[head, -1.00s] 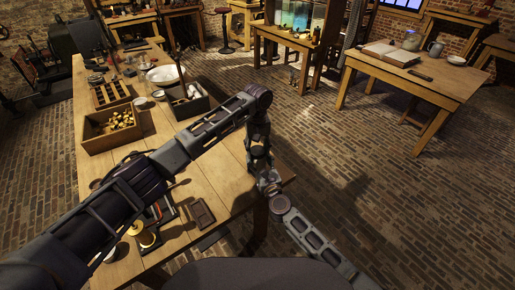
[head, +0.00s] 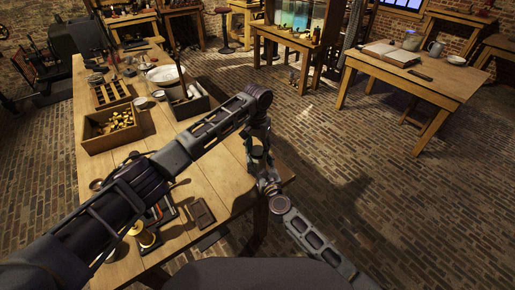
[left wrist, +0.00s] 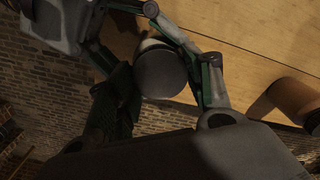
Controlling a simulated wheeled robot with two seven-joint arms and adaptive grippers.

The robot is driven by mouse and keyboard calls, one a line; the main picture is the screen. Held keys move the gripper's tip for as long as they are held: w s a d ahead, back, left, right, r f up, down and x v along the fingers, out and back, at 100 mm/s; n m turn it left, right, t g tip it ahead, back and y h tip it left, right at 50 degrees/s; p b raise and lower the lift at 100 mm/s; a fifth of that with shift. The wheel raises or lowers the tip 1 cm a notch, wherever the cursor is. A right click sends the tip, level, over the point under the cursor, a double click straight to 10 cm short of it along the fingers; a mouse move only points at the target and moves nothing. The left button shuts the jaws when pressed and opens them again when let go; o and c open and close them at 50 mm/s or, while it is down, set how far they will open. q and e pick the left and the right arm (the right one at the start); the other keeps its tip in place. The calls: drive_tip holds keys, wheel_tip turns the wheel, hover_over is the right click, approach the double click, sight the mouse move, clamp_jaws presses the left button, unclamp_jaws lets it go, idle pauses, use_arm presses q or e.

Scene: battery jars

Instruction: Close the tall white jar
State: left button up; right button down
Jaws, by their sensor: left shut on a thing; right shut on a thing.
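My left gripper (head: 257,152) is over the table's right edge, above my right gripper (head: 268,182); the two nearly meet. In the left wrist view, the left gripper's fingers close around a round dark grey disc, which looks like the lid (left wrist: 162,73). A pale rim, apparently of the tall white jar (left wrist: 152,43), shows just behind it. The jar is mostly hidden, and I cannot tell whether the lid sits flat on it. In the head view both lid and jar are hidden by the grippers. The right gripper is shut at the jar.
The wooden table (head: 225,172) carries a box of brass pieces (head: 112,126), a grey divided tray (head: 187,103), a white dish (head: 163,75) and a small dark plate (head: 201,214). A brown cylinder (left wrist: 296,99) is at the right in the wrist view. Brick floor lies right of the table.

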use_arm(q)
drive_tip(key=m, duration=0.7)
drive_tip(key=shift+m, duration=0.4)
drive_tip(key=o, duration=1.1)
drive_tip(key=shift+o, duration=0.2)
drive_tip(key=shift+r, duration=2.25)
drive_tip(key=shift+c, duration=0.2)
